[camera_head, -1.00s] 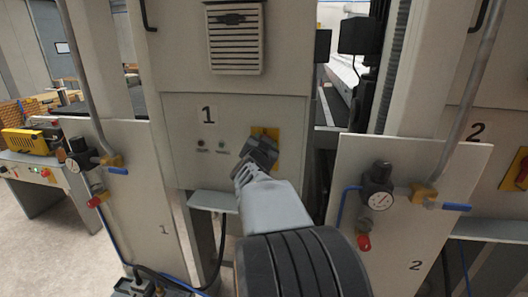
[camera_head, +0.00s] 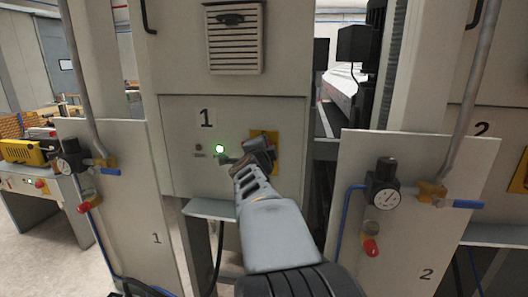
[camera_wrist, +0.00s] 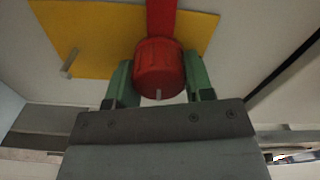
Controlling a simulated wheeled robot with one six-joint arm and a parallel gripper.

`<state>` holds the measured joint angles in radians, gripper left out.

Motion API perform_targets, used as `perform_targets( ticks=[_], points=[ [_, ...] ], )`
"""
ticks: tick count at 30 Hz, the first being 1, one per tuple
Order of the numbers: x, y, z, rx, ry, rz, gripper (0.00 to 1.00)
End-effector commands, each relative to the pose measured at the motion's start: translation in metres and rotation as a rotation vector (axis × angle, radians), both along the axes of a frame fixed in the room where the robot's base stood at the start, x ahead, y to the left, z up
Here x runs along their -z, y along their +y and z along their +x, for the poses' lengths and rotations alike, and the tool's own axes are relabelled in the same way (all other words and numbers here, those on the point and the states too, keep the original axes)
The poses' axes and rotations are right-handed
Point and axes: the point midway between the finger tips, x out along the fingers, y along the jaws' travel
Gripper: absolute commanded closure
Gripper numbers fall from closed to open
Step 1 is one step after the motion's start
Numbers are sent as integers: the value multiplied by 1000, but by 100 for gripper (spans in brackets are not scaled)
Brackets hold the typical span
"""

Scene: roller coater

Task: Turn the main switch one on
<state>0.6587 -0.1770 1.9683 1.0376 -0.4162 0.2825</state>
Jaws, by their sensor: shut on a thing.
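The main switch one is a red rotary knob (camera_wrist: 158,62) on a yellow plate (camera_wrist: 90,35) in the wrist view. A red bar extends from the knob. My gripper (camera_wrist: 158,75) has a green finger on each side of the knob and is shut on it. In the head view the yellow plate (camera_head: 275,168) is on the cabinet panel marked 1 (camera_head: 182,165). My gripper (camera_head: 258,150) covers the knob there. A green lamp (camera_head: 220,149) left of the plate is lit. A dark reddish lamp (camera_head: 199,148) beside it is unlit.
Side panel 1 (camera_head: 125,205) with a gauge and blue-handled valve stands left. Side panel 2 (camera_head: 405,155) with a gauge (camera_head: 386,197) stands right, near my arm. A small ledge (camera_head: 205,208) juts out below the switch panel.

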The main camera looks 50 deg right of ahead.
Motion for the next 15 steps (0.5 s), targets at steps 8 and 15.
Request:
perform_targets(
  ticks=[8,15],
  points=[
    [2,1,1,-2,-58,39,76],
    [1,1,1,-3,-69,46,76]
  ],
)
